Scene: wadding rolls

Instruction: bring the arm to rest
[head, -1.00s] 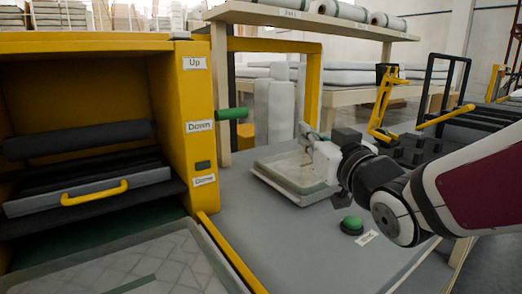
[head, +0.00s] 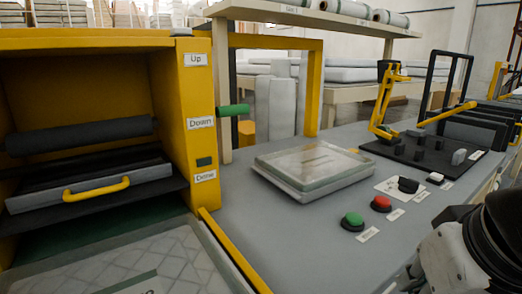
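My arm shows only in the bottom right corner of the head view, as a black and white part cut off by the frame edge. My gripper's fingers cannot be made out there. A pale flat tray-like piece with a translucent top (head: 314,168) lies on the grey table (head: 240,210). Nothing of mine touches it.
A yellow machine (head: 180,110) with a grey drawer (head: 90,190) stands at left. A green button (head: 353,220) and a red button (head: 381,203) sit on the table. A black fixture with a yellow lever (head: 385,110) stands at the back right. A shelf with rolls (head: 340,8) is behind.

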